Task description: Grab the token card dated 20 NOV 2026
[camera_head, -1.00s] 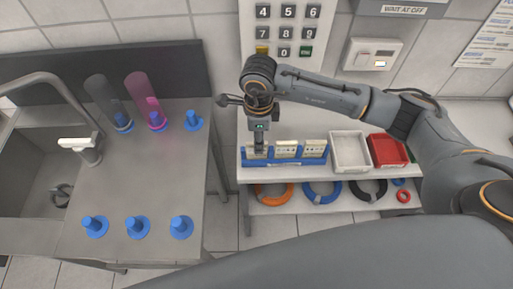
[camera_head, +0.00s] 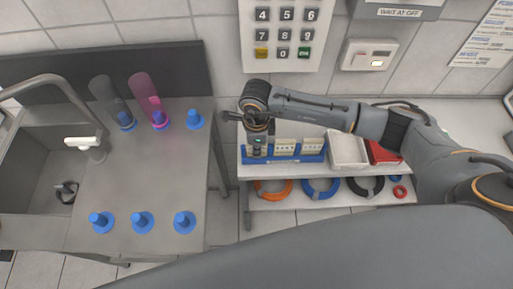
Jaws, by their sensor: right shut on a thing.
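A blue rack (camera_head: 290,159) stands on the white shelf. Two pale token cards show in it, a middle card (camera_head: 285,147) and a right card (camera_head: 312,146); their dates are too small to read. My right gripper (camera_head: 257,152) points down at the left end of the rack. It is shut on the left token card, which is mostly hidden by the gripper. My left gripper is not in view.
A white bin (camera_head: 348,150) and a red bin (camera_head: 383,153) stand right of the rack. Coloured rings lie on the lower shelf. A keypad (camera_head: 286,30) is on the wall behind. The steel sink counter (camera_head: 150,180) with blue pegs and two tubes is at the left.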

